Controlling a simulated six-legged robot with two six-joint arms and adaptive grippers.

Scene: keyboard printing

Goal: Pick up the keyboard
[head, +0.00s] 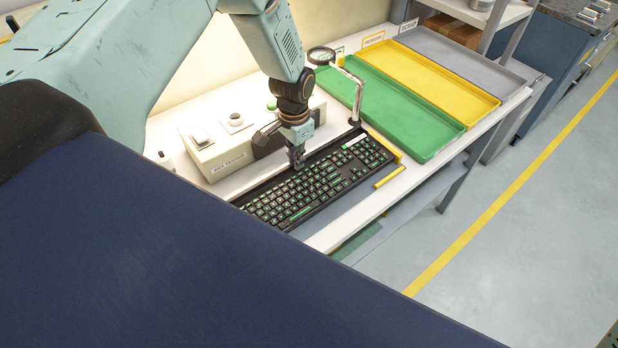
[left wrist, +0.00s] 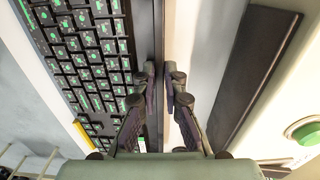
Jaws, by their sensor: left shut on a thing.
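The black keyboard (head: 318,186) with green-marked keys lies on the white workbench, on a grey mat. It also shows in the left wrist view (left wrist: 85,50) at the upper left. My left gripper (head: 297,164) points down at the keyboard's far long edge, near its middle. In the left wrist view, its two fingers (left wrist: 168,85) are shut on that edge, one on each side of the rim. The keyboard seems to rest flat; I cannot tell any gap below it. My right gripper is in neither view.
A key tester box (head: 222,158) stands just behind the keyboard. A magnifier on a stand (head: 357,95) rises near the keyboard's far end. Green (head: 400,118), yellow (head: 425,80) and grey (head: 465,62) trays lie beyond.

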